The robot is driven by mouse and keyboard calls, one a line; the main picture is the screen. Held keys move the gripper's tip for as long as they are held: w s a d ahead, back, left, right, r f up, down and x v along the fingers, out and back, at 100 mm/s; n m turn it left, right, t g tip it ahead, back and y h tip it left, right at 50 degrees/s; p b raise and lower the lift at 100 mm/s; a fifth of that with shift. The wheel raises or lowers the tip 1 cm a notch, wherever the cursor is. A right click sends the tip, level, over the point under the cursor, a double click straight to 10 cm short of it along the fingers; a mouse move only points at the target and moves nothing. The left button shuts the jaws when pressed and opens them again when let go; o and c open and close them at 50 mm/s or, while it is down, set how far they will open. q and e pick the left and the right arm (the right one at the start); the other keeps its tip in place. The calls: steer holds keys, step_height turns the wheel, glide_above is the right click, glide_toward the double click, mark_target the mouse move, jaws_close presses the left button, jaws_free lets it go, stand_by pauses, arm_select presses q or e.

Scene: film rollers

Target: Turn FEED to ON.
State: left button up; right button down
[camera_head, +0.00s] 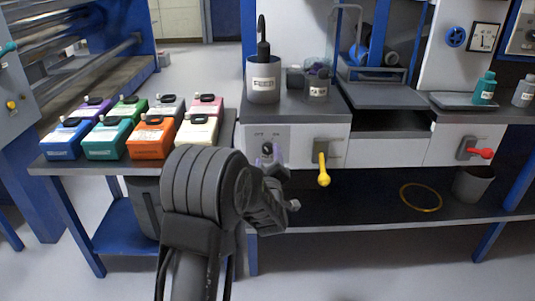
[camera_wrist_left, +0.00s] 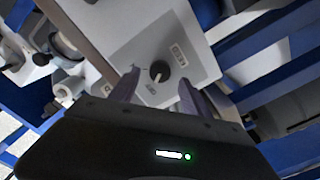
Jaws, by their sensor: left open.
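The FEED switch is a dark round knob (camera_head: 267,147) on a light grey panel (camera_head: 283,131) at the bench front. OFF is printed above left of it, and a label sits above right. The knob also shows in the left wrist view (camera_wrist_left: 159,71), its pale mark seeming to point to the small lower label, likely OFF. My left gripper (camera_head: 268,161) is at the panel, partly covering it. In the wrist view its open purple fingers (camera_wrist_left: 158,88) stand on either side of the knob, apart from it; contact with the panel is unclear. My right gripper is not in view.
A yellow lever (camera_head: 323,171) is just right of the panel, a red one (camera_head: 480,153) farther right. A grey cup (camera_head: 263,85) stands on the bench above. Colourful boxes (camera_head: 150,138) fill the side table at left. A yellow ring (camera_head: 421,198) lies on the lower shelf.

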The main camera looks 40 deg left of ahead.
mark_target(267, 151)
arm_select(q)
steer(key=shift+x, duration=1.75)
jaws_close()
